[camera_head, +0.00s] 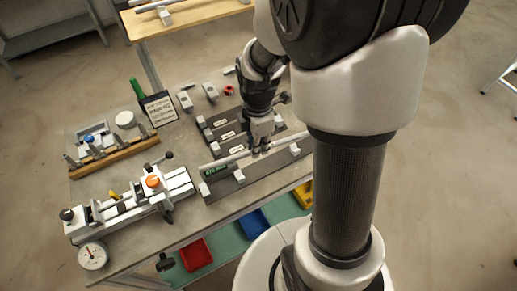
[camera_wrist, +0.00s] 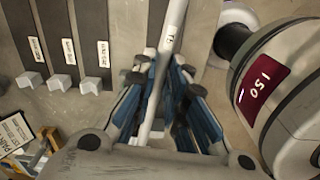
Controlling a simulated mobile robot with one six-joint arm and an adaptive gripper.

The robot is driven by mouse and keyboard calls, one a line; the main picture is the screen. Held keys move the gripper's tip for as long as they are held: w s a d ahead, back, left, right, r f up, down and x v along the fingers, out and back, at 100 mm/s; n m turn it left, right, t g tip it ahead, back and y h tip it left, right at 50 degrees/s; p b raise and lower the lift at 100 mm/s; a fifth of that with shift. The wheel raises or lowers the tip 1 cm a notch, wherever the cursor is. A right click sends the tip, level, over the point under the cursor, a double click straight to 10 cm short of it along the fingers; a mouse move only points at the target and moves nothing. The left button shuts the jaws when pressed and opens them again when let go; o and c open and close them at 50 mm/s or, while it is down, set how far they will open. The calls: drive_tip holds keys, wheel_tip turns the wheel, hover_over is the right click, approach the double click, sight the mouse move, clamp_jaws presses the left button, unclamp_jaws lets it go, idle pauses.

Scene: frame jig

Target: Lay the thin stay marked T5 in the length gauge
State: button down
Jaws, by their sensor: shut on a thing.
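My gripper (camera_head: 262,147) is over the table, shut on a thin pale stay (camera_head: 232,159). In the wrist view the stay (camera_wrist: 153,95) runs up between the blue-padded fingers (camera_wrist: 155,100) and carries a white label with a T; its second character is hard to read. In the head view the stay lies along a dark base with white blocks (camera_head: 222,188) and a green label; I cannot tell whether it touches the blocks.
Several dark labelled strips with white blocks (camera_wrist: 60,82) lie beside the gripper. Red (camera_head: 195,254) and blue (camera_head: 254,223) bins sit below the table's front edge.

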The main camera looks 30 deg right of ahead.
drive_tip(key=shift+s+f+n, duration=0.35)
drive_tip(key=shift+f+n, duration=0.1)
drive_tip(key=shift+n, duration=0.25)
drive_tip(key=shift+f+b, duration=2.55)
drive_tip(key=shift+f, duration=0.3)
drive_tip(key=shift+s+a+f, duration=0.1)
drive_tip(key=shift+s+f, duration=0.1)
drive_tip(key=shift+f, duration=0.2)
drive_tip(key=c, duration=2)
unclamp_jaws()
drive_tip(key=shift+c, duration=0.2)
drive_tip(key=shift+o, duration=0.6)
drive_tip(key=shift+w+f, duration=0.1)
drive_tip(key=o, duration=0.4)
drive_tip(key=shift+w, duration=0.15)
wheel_tip(320, 180, up, 12)
drive_tip(key=shift+r, duration=0.15)
